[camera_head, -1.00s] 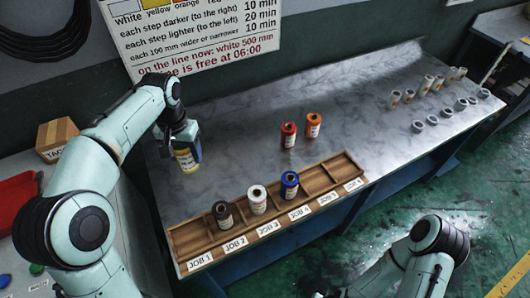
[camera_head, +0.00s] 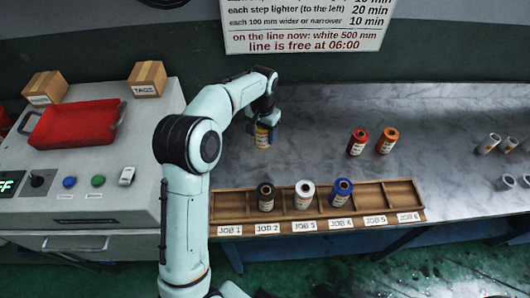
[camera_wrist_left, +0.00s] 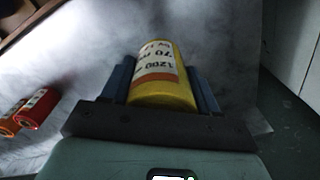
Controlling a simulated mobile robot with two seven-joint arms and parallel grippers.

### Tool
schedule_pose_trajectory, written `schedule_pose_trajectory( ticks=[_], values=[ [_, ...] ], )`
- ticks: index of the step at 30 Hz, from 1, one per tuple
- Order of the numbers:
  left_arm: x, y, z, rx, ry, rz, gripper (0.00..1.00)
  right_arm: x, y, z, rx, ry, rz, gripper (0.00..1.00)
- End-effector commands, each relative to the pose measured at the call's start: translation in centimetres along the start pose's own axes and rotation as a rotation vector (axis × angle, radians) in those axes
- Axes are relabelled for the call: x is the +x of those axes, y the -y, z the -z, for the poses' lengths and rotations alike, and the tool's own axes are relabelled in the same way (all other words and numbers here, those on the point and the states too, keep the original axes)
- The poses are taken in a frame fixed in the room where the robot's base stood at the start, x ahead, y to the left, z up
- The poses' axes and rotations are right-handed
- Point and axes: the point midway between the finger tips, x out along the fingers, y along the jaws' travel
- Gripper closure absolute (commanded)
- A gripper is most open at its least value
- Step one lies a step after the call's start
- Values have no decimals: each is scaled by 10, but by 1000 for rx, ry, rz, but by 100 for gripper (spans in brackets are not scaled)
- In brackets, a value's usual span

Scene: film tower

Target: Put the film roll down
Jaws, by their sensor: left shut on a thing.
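My left gripper (camera_head: 264,127) is shut on a yellow film roll (camera_head: 262,139) over the table, behind the left end of the wooden rack (camera_head: 240,206). In the left wrist view, the yellow roll (camera_wrist_left: 163,88), with its white label and orange band, sits between the two blue fingers. I cannot tell whether its base touches the table. In the rack, a dark roll (camera_head: 265,199) stands at JOB 2, a white roll (camera_head: 304,198) at JOB 3 and a blue roll (camera_head: 340,196) at JOB 4. JOB 1, JOB 5 and JOB 6 are empty. My right gripper is out of view.
A red roll (camera_head: 357,143) and an orange roll (camera_head: 387,141) stand on the table (camera_head: 450,170) behind the rack. Small pale cylinders (camera_head: 489,143) stand at the right. A console with a red tray (camera_head: 75,123) is at the left. The marble around the held roll is clear.

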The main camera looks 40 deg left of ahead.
Motion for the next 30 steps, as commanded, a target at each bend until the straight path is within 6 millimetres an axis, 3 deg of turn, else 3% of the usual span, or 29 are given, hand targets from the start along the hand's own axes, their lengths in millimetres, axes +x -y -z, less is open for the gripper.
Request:
schedule_pose_trajectory(
  ticks=[3,11,18,30],
  values=[
    [26,0,-1,-1,2,0,77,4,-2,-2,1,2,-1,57],
    [49,0,0,-1,0,0,77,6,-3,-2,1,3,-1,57],
    [90,0,0,-1,2,0,77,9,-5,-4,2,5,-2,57],
    [99,0,0,0,-2,0,77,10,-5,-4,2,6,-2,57]
  ],
)
